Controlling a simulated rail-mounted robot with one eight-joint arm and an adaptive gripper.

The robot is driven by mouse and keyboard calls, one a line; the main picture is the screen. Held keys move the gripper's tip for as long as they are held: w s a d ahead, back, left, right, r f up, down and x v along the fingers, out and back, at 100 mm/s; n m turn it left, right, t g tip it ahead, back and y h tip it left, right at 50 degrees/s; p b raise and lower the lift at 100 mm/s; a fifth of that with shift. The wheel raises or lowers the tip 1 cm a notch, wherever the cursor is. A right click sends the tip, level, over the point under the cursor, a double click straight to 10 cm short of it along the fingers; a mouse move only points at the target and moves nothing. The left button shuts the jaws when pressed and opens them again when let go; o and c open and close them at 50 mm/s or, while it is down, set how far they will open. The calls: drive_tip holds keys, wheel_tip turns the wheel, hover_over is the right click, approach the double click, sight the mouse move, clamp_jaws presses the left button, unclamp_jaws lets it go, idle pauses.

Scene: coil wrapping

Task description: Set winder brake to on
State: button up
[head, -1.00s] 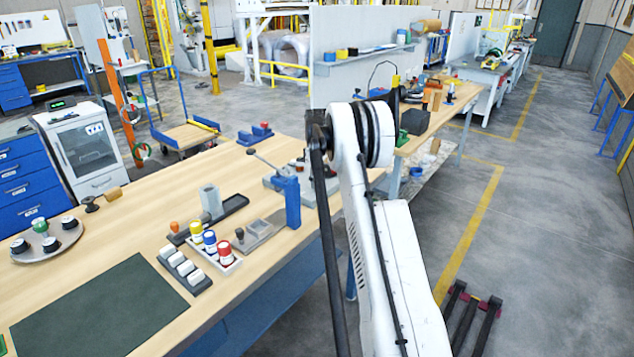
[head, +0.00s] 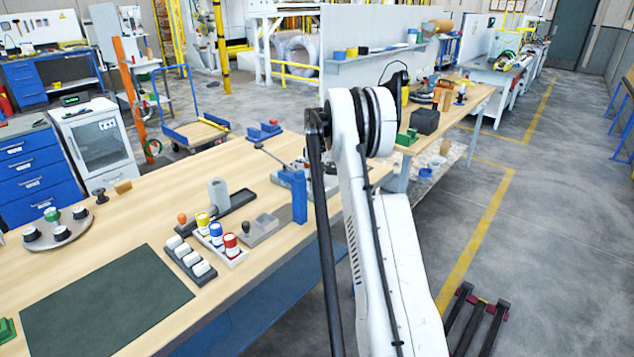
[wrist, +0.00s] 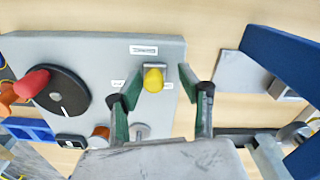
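In the wrist view a grey panel (wrist: 70,50) lies on the wooden bench. It carries a small lever with a yellow knob (wrist: 153,79), with a printed label above it and small labels at its sides, too small to read. My gripper (wrist: 160,76) is open, with its green-padded fingers on either side of the yellow knob. A gap shows on both sides of the knob; I cannot tell how far the tips are above the panel. In the head view my arm hides the gripper and most of that panel.
On the same panel are a black dial with a red knob (wrist: 34,84) and an orange knob (wrist: 100,133). A blue post (head: 297,195) stands close by on the bench. A dark green mat (head: 105,305) and bottles with coloured caps lie nearer the front.

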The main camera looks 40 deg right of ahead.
drive_tip(key=shift+d, duration=0.1)
drive_tip(key=shift+r, duration=0.55)
wheel_tip(320, 180, up, 11)
drive_tip(key=shift+f, duration=0.1)
idle(0.4)
